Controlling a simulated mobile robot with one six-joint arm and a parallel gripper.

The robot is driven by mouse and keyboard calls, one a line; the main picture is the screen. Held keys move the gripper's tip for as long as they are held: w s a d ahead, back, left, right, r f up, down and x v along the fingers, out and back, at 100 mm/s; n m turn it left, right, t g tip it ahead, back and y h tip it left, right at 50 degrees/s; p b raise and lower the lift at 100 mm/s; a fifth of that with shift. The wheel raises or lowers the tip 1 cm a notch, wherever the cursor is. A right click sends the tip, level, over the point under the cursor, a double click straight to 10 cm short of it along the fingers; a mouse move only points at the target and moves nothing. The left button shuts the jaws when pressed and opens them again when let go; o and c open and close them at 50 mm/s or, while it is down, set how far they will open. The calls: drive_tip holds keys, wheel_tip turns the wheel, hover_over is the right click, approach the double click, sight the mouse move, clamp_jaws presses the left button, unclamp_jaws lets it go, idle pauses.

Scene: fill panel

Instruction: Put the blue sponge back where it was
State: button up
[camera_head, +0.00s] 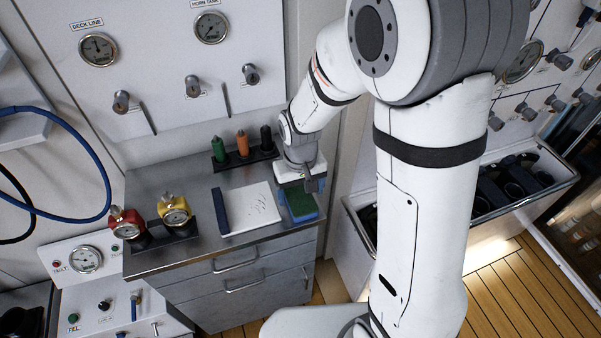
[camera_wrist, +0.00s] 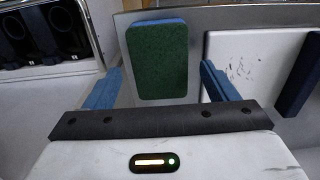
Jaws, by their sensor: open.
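The blue sponge (camera_head: 299,205) has a dark green top face and lies flat on the steel counter, near its right front corner. In the wrist view the sponge (camera_wrist: 158,60) shows its green face with a blue edge along the far end. My gripper (camera_head: 302,187) is low over the counter at the sponge's back end. In the wrist view the two blue fingers of my gripper (camera_wrist: 161,78) are apart, one on each side of the sponge's line, with gaps on both sides. Nothing is held. Whether the fingertips reach down beside the sponge is hard to tell.
A white board with a dark blue edge strip (camera_head: 248,208) lies left of the sponge. Behind stands a black rack (camera_head: 245,160) with green, orange and black bottles. Red and yellow gauges (camera_head: 174,211) stand at left. An open bin (camera_head: 480,205) is right of the counter.

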sight(301, 199)
wheel_tip(301, 199, up, 10)
drive_tip(key=s+d+r+m+t, duration=0.3)
drive_tip(key=s+d+r, duration=0.3)
drive_tip(key=s+d, duration=0.6)
drive_tip(key=shift+s+d+r+b, duration=0.15)
drive_tip(key=shift+r+b, duration=0.2)
drive_tip(key=shift+b, duration=0.1)
drive_tip(key=shift+c, duration=0.2)
idle(1.5)
